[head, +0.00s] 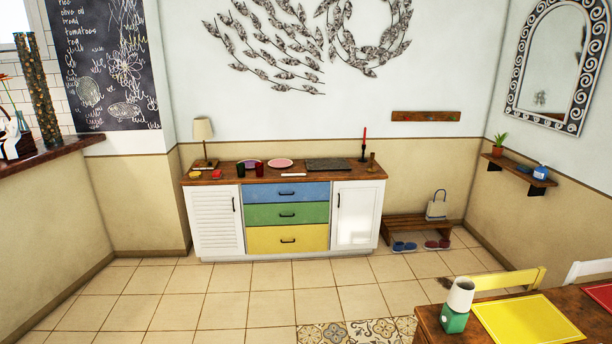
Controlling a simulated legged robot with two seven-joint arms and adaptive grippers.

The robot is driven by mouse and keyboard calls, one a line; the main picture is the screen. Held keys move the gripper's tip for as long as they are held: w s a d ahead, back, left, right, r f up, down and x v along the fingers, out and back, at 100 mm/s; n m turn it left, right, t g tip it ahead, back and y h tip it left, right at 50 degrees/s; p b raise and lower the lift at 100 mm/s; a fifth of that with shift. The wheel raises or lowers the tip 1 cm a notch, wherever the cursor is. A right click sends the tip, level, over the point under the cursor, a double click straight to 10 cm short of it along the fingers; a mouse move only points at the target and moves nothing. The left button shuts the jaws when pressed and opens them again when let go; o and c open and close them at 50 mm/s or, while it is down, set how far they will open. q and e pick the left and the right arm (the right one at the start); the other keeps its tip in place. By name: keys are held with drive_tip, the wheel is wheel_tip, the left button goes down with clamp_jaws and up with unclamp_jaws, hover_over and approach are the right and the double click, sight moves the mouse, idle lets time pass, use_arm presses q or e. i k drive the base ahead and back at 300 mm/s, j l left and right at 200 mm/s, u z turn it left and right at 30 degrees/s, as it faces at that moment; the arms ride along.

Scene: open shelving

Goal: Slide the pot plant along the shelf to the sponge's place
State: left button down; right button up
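The pot plant (499,145), a small green plant in a reddish pot, stands upright at the left, far end of a narrow brown wall shelf (509,167) on the right wall. A small dark flat item (525,169) lies near the middle of the shelf; it may be the sponge, but it is too small to tell. A blue item with a pale top (541,172) stands at the shelf's right, nearer end. Neither of my grippers is in view.
An ornate mirror (513,85) hangs above the shelf. A sideboard (287,216) with plates and a lamp stands against the back wall. A low bench (405,226) has shoes below it. A table (436,334) fills the lower right. The tiled floor between is clear.

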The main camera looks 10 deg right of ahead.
sight(497, 150)
drive_tip(key=i+j+z, duration=0.15)
drive_tip(key=i+z, duration=0.25)
drive_tip(key=i, duration=1.6)
drive_tip(key=i+l+z, duration=0.1)
drive_tip(key=i+z, duration=0.15)
drive_tip(key=i, duration=0.3)
drive_tip(key=i+z, duration=0.2)
drive_tip(key=i, duration=0.3)
drive_tip(key=i+j+z, duration=0.1)
drive_tip(key=i+z, duration=0.15)
drive_tip(key=i, duration=0.3)
drive_tip(key=i+j+z, duration=0.25)
drive_tip(key=i, duration=0.25)
drive_tip(key=i+l+z, duration=0.2)
drive_tip(key=i+z, duration=0.95)
drive_tip(key=i+j+z, duration=0.2)
drive_tip(key=i+z, duration=0.2)
drive_tip(key=i, duration=0.1)
